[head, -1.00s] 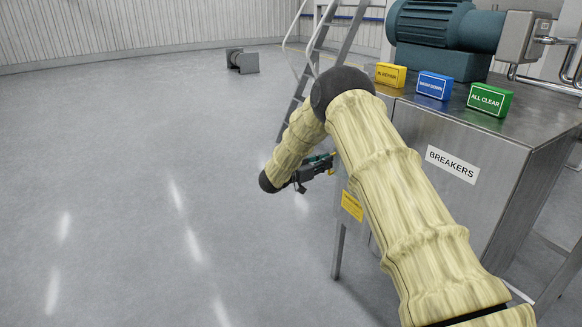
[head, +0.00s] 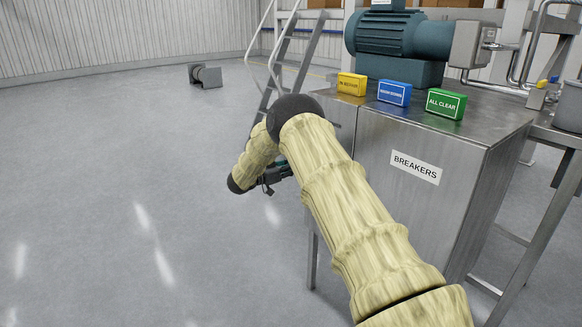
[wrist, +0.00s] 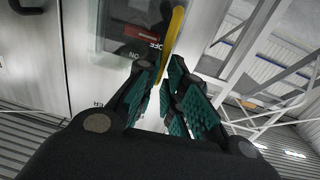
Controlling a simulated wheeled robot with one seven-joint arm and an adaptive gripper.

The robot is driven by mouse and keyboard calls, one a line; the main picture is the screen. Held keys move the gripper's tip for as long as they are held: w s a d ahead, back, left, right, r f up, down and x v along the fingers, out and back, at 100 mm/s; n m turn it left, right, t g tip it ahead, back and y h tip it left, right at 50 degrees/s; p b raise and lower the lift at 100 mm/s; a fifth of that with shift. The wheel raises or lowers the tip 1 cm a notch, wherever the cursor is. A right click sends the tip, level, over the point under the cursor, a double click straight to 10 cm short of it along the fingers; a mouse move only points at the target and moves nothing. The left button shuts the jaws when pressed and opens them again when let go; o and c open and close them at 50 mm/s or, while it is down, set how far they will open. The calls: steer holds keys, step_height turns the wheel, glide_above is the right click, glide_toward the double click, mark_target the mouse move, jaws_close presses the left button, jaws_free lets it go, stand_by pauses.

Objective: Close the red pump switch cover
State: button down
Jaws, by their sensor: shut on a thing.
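In the wrist view, the red switch (wrist: 143,33) sits on a pale metal panel, with ON and OFF lettering by it that appears upside down. A dark, glassy cover or housing surrounds it. A yellow bar (wrist: 178,28) runs from beside the switch down between my fingers. It seems to be an edge or handle of the cover, but I cannot tell how far the cover stands open. My gripper (wrist: 167,88) has teal padded fingers shut on this yellow bar. In the head view my gripper (head: 275,174) is partly hidden behind my arm, at the cabinet's left side.
The steel BREAKERS cabinet (head: 392,208) stands to the right of my arm. On its top are a yellow block (head: 352,84), a blue block (head: 393,93), a green block (head: 446,103) and a teal motor (head: 404,36). A ladder (head: 280,65) stands behind.

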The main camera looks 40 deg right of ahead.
steer(key=shift+w+d+r, duration=0.35)
steer(key=shift+w+r, duration=0.05)
steer(key=shift+r, duration=0.25)
steer(key=c, duration=1.7)
jaws_free()
steer(key=shift+o, duration=0.7)
steer(key=shift+w+d+f, duration=0.1)
steer(key=shift+d+f, duration=0.2)
steer(key=shift+f, duration=0.2)
steer(key=shift+a, duration=0.35)
steer(key=shift+a+f, duration=0.1)
steer(key=a, duration=1.1)
steer(key=shift+w+a, duration=0.35)
steer(key=shift+w, duration=0.1)
